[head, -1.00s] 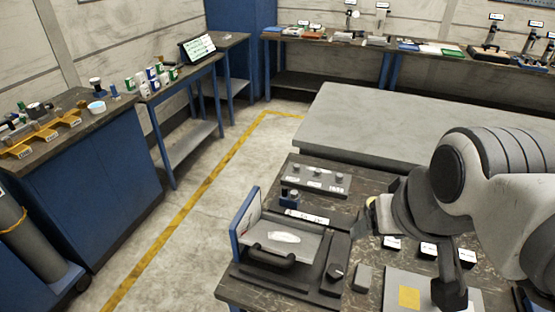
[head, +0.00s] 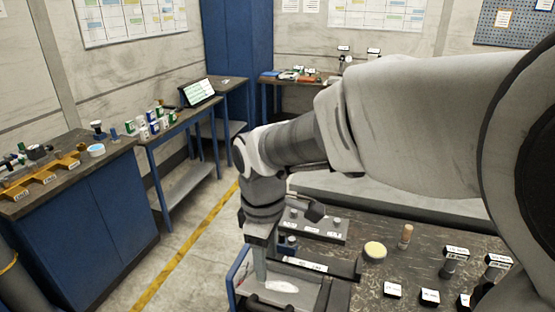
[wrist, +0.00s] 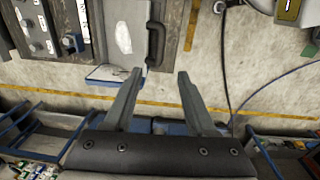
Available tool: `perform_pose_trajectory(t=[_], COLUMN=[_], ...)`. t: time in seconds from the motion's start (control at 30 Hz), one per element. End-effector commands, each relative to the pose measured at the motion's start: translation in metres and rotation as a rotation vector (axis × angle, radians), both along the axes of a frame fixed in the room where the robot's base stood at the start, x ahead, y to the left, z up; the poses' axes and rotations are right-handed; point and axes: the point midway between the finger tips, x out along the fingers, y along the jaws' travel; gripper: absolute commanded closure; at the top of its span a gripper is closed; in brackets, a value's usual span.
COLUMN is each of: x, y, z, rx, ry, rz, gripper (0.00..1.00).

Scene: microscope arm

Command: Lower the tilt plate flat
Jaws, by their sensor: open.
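The grey plate (head: 270,299) with a pale patch, which I take to be the tilt plate, is at the bottom of the head view, partly behind my gripper (head: 260,268). In the wrist view the plate (wrist: 112,42) is at the top, with a dark handle (wrist: 155,44) along its right edge. A blue-edged panel (wrist: 104,76) stands at its near end and also shows in the head view (head: 235,272). My gripper (wrist: 160,74) is open and empty, its fingertips apart from the handle in the picture. I cannot tell the plate's exact tilt.
A dark strip with knobs (head: 316,229) lies behind the plate. A yellow-topped round piece (head: 375,251), a wooden-topped peg (head: 405,237) and several labelled blocks stand right on the bench. Clear floor with a yellow line (head: 185,258) lies left.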

Motion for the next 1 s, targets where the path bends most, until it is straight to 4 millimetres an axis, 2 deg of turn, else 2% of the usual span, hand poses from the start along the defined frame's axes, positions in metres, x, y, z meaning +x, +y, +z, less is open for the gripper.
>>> perform_pose_trajectory(t=[0.17,0.27,0.7,0.83,1.0], x=[0.001,0.001,0.005,0.006,0.008], y=[0.002,0.001,-0.001,-0.001,-0.001], z=[-0.014,-0.031,-0.126,-0.15,-0.168], rx=[-0.004,-0.005,-0.005,-0.005,-0.003], ry=[0.006,0.009,0.007,0.007,0.003], rz=[0.015,0.014,0.011,0.011,0.011], gripper=[0.44,0.44,0.44,0.44,0.44])
